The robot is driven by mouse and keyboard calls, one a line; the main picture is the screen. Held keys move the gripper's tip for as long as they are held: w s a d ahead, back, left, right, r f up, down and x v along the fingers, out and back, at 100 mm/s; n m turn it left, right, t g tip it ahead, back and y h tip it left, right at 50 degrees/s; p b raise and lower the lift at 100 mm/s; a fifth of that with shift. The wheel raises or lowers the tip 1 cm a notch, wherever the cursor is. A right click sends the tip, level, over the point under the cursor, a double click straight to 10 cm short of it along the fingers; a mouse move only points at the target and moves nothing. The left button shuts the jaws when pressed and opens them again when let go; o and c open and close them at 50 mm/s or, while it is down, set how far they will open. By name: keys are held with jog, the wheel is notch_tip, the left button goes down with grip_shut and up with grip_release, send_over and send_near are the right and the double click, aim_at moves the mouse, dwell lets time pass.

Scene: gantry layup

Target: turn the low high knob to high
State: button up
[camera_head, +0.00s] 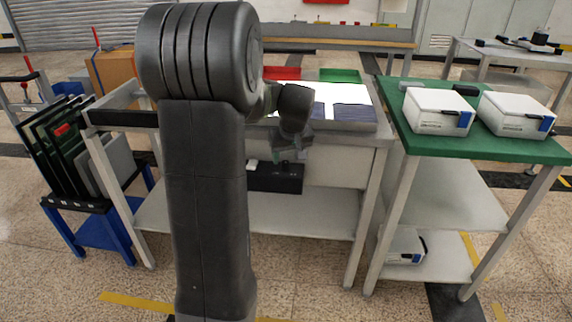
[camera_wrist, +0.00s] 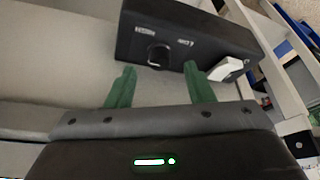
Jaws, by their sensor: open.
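A black control box (camera_head: 275,178) is fixed under the front edge of the middle workbench. In the wrist view the box (camera_wrist: 205,33) fills the upper part, with a round dark knob (camera_wrist: 158,55) on its face. Small white lettering, seen turned round and hard to read, stands on either side above the knob. A white lever-like part (camera_wrist: 226,69) sticks out to the right of it. My gripper (camera_wrist: 160,86) is open, its two green fingers apart, with the knob just beyond the gap between their tips. I see no contact. In the head view my gripper (camera_head: 287,158) is just above the box, partly dark and unclear.
The workbench (camera_head: 345,137) bears a lit panel and trays. A green-topped table (camera_head: 425,146) with two white boxes stands at right. A blue cart (camera_head: 105,225) with upright panels stands at left. The lower shelf (camera_head: 290,214) under the bench is clear.

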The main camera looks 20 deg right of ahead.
aim_at(285, 165)
jog(key=shift+x, duration=1.3)
jog(key=c, duration=1)
